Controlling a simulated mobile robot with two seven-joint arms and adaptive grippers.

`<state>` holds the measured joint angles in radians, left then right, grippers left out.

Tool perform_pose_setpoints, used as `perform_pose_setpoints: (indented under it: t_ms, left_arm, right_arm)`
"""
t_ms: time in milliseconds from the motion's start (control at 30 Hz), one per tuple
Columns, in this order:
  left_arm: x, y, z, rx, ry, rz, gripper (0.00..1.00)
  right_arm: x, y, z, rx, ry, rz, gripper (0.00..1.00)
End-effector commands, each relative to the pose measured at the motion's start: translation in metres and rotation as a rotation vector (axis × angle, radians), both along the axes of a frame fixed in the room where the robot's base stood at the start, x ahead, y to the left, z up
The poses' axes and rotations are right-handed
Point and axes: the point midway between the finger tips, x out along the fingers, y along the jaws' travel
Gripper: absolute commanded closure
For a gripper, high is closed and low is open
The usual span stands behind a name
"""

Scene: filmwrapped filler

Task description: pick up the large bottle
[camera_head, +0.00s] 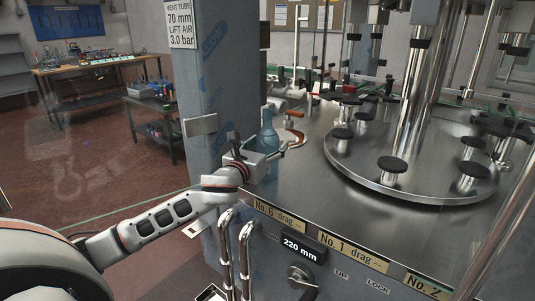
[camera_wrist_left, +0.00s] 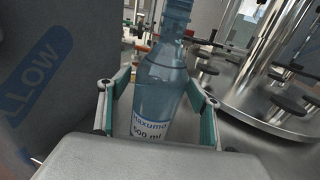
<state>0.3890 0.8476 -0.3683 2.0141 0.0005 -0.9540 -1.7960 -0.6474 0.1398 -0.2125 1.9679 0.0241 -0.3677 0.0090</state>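A blue translucent bottle (camera_head: 268,134) stands upright on the metal machine deck, close to the grey column. In the left wrist view the bottle (camera_wrist_left: 160,95) has a white label reading 500 ml, and its top is cut off by the frame edge. My left gripper (camera_head: 264,146) is at the bottle, its lower part hidden behind the gripper in the head view. In the left wrist view the gripper's green-padded fingers (camera_wrist_left: 158,84) are open on either side of the bottle, with narrow gaps showing. My right gripper is not in view.
The grey column (camera_head: 215,80) rises just left of the bottle. A round metal turntable (camera_head: 420,170) with black-topped pedestals and a thick post is to the right. Bent metal handles (camera_head: 236,255) stand in front. A workbench (camera_head: 100,65) is far left.

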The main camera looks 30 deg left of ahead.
Motion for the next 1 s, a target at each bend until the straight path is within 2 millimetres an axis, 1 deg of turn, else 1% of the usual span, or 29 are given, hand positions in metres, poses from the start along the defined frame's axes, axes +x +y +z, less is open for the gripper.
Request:
perform_pose_setpoints:
  t_ms: [33, 67, 100, 133, 467, 633, 767, 867, 967, 1000]
  left_arm:
    - [0.0, 0.0, 0.0, 0.0, 0.0, 0.0, 0.54]
    - [0.0, 0.0, 0.0, 0.0, 0.0, 0.0, 0.61]
    - [0.0, 0.0, 0.0, 0.0, 0.0, 0.0, 0.72]
    - [0.0, 0.0, 0.0, 0.0, 0.0, 0.0, 0.75]
    - [0.0, 0.0, 0.001, 0.0, -0.001, 0.0, 0.75]
    - [0.0, 0.0, 0.012, -0.001, -0.002, 0.0, 0.75]
    - [0.0, 0.0, 0.032, 0.0, -0.006, 0.0, 0.75]
    - [0.0, 0.0, 0.054, 0.002, -0.008, 0.0, 0.75]
    - [0.0, 0.001, 0.082, 0.001, -0.009, 0.001, 0.75]
    - [-0.001, 0.001, 0.094, 0.001, -0.009, 0.001, 0.75]
  right_arm:
    - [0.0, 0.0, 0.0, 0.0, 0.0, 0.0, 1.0]
    - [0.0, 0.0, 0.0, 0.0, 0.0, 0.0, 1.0]
    - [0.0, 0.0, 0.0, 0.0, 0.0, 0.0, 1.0]
    - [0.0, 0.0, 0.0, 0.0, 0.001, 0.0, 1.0]
    - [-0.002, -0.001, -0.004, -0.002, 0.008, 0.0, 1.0]
    - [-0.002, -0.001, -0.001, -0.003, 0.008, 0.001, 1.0]
    - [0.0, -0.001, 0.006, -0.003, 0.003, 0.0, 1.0]
    - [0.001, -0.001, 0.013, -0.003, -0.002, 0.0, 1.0]
    - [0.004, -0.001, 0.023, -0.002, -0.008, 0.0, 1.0]
    - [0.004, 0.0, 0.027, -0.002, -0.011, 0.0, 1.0]
